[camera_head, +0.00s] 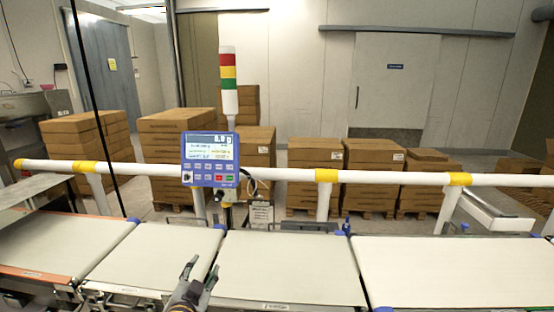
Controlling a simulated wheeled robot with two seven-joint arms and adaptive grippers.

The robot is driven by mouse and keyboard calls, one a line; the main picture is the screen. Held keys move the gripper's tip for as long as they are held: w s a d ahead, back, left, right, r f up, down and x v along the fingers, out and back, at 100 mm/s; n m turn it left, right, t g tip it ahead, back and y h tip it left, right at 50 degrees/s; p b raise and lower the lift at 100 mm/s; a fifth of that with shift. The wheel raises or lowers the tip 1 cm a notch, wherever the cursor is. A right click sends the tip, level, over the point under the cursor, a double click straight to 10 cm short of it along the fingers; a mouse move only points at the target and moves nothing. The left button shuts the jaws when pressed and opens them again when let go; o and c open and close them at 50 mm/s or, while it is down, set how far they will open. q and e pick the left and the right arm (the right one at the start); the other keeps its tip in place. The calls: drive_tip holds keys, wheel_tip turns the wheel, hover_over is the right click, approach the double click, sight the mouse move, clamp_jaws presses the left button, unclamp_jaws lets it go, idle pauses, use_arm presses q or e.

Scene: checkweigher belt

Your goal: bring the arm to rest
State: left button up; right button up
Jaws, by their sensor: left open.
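My left gripper (200,271) shows at the bottom, left of the middle, over the gap between two belt sections. Its two fingers point up and away from me and stand apart, with nothing between them. My right gripper is not in the picture. The belt is empty in its left-middle section (160,258) and its middle section (290,265).
A white rail (275,174) with yellow bands runs behind the belt. A blue scale display (210,159) and a red, yellow and green signal light (228,72) stand at it. Stacked cartons (178,138) lie beyond. The right belt section (460,265) is clear.

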use_arm(q)
drive_tip(key=s+a+f+n+g, duration=0.1)
drive_tip(key=s+f+n+g, duration=0.1)
drive_tip(key=s+f+g, duration=0.6)
drive_tip(key=s+a+f+n+g, duration=0.15)
drive_tip(key=s+f+g, duration=0.25)
drive_tip(key=s+f, duration=0.85)
drive_tip(key=s+f+g, duration=0.1)
drive_tip(key=s+f, duration=0.1)
drive_tip(key=f, duration=1.3)
drive_tip(key=s+f+g, duration=0.1)
drive_tip(key=s+f, duration=0.2)
drive_tip(key=f, duration=1.3)
drive_tip(key=s+a+f, duration=0.2)
drive_tip(key=s+f, duration=0.7)
drive_tip(key=s, duration=0.2)
drive_tip(key=s+a+f, duration=0.2)
drive_tip(key=s+f, duration=0.8)
drive_tip(key=shift+s+g, duration=0.3)
drive_tip(key=shift+s, duration=0.05)
drive_tip(key=shift+w+a+f+h, duration=0.1)
drive_tip(key=shift+h, duration=0.2)
